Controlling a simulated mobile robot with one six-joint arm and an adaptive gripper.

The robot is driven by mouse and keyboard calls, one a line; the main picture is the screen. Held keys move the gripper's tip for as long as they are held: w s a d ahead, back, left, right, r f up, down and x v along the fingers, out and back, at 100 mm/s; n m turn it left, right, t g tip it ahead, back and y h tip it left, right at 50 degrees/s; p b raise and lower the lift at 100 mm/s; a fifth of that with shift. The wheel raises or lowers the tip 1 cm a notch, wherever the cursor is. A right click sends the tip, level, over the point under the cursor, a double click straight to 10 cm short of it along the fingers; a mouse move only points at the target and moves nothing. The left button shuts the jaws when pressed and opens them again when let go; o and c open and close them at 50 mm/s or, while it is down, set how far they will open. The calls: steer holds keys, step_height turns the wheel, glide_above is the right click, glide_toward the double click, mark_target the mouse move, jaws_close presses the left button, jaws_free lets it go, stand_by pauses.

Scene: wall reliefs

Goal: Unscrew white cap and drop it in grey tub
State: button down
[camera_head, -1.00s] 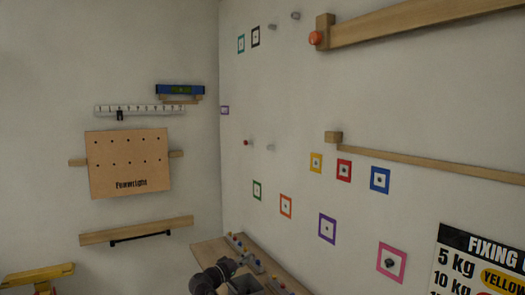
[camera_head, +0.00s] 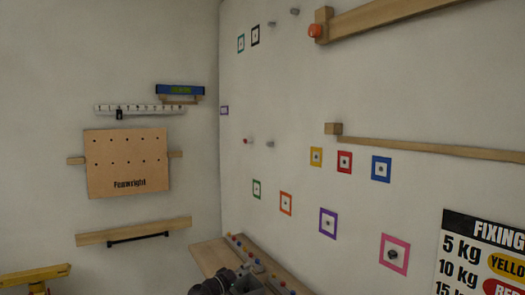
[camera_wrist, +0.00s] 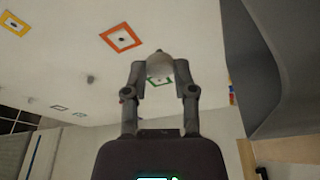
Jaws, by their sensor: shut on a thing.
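In the wrist view my gripper (camera_wrist: 160,72) is shut on a rounded, whitish-grey piece that looks like the white cap (camera_wrist: 160,61). It sits between the two fingertips, with a small darker tip above it. I cannot tell whether it is clear of any stud. In the head view part of my arm shows low at the bottom edge, and the held piece cannot be made out there. I cannot make out the grey tub with certainty.
A wooden shelf (camera_head: 212,257) with several small coloured knobs runs along the wall low down. Coloured square frames, such as the green one (camera_head: 256,189) and the orange one (camera_head: 286,204), mark the right wall. Short grey pegs (camera_head: 270,144) stick out of it. A large grey surface (camera_wrist: 280,60) fills the wrist view's right.

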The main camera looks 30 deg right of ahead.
stand_by(0.3)
steer(key=shift+c, duration=1.8)
jaws_free()
steer(key=shift+r, duration=0.15)
step_height(320, 180, up, 6)
steer(key=p, duration=0.7)
steer(key=a+r+n+t+y+p, duration=0.2)
steer(key=a+r+n+t+p, duration=0.1)
steer(key=a, duration=0.9)
steer(key=a+r+n+t+y+p, duration=0.3)
steer(key=a+r+t+p, duration=0.3)
steer(key=a, duration=0.5)
steer(key=shift+w+a+r+n+y+p, duration=0.3)
steer(key=shift+w+a+r+p, duration=0.1)
steer(key=shift+r+p, duration=1)
steer(key=shift+r, duration=0.1)
